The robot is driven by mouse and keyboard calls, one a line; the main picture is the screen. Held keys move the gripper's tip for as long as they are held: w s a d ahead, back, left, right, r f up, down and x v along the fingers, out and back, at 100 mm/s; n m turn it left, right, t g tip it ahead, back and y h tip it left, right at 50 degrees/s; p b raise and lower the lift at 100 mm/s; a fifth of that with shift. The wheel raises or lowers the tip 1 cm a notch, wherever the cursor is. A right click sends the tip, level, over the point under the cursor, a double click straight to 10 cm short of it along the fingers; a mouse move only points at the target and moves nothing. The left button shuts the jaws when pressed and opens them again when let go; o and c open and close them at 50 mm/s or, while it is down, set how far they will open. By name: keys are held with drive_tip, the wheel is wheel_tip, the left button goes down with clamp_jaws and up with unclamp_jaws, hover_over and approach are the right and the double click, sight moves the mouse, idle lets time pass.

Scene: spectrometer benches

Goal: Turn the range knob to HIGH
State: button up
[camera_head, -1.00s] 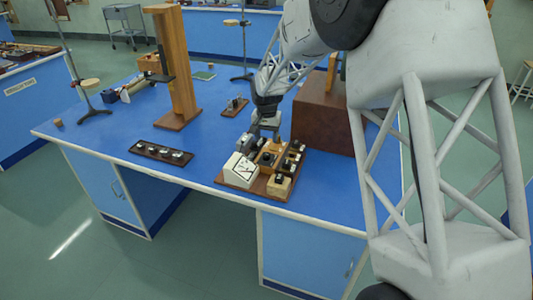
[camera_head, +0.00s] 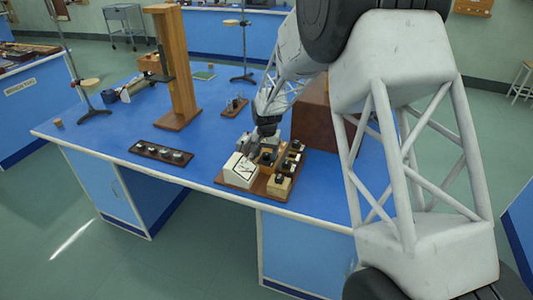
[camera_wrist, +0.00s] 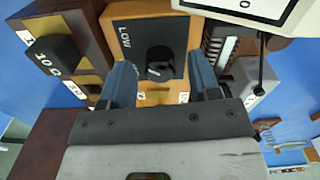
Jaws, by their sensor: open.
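The range knob (camera_wrist: 160,62) is a round black knob on the dark panel of a wooden box (camera_wrist: 181,22). My gripper (camera_wrist: 160,72) is open, with one blue-grey finger on each side of the knob and gaps between. I cannot tell how far the fingertips are above the panel. No HIGH label is readable.
A white meter box (camera_head: 239,168) stands left of the knob box. A brown cabinet (camera_head: 313,112) stands behind.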

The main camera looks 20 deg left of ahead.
drive_tip(key=shift+f, duration=0.1)
drive_tip(key=shift+c, duration=0.3)
drive_tip(key=c, duration=0.9)
drive_tip(key=shift+n, duration=0.4)
drive_tip(key=n, duration=0.9)
drive_tip(key=shift+n, duration=2.1)
